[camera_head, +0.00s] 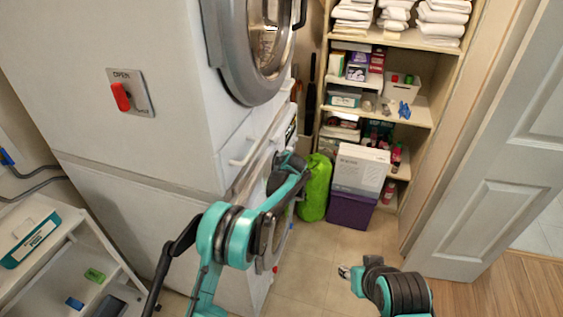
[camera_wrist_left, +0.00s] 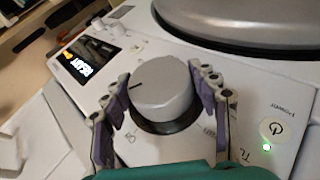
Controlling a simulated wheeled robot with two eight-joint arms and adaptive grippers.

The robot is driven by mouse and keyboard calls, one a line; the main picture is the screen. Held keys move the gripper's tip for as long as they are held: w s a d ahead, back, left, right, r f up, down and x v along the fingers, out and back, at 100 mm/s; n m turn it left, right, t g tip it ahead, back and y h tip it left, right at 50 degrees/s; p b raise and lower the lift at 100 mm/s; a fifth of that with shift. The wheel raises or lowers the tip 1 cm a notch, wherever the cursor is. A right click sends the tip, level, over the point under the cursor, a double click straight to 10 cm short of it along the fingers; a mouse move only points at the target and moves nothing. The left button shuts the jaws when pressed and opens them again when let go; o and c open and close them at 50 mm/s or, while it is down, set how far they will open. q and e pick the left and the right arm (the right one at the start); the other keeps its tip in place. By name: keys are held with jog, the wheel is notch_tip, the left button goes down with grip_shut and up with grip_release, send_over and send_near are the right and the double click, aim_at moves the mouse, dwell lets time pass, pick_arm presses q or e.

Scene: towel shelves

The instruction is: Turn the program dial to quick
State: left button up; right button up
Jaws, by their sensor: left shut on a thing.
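The program dial is a round silver-grey knob (camera_wrist_left: 165,82) with a dark pointer line at its left side, on the white control panel (camera_wrist_left: 75,60) in the left wrist view. My left gripper (camera_wrist_left: 160,92) is shut on the dial, with one finger on each side of its rim. Small labels around the dial are partly covered and too blurred to read. In the head view my left arm reaches to the front of the lower machine, and the dial is hidden there.
A round power button (camera_wrist_left: 272,129) with a green light is right of the dial. A grey round door (camera_head: 262,45) is on the upper machine. Shelves with towels (camera_head: 353,15), a green bag (camera_head: 315,187) and a purple box (camera_head: 352,208) stand behind. Floor (camera_head: 322,255) between is clear.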

dwell(0.3)
pick_arm(q)
jog(key=o, duration=1.1)
jog(key=shift+o, duration=0.2)
jog(key=v, duration=1.2)
jog(key=shift+w, duration=0.1)
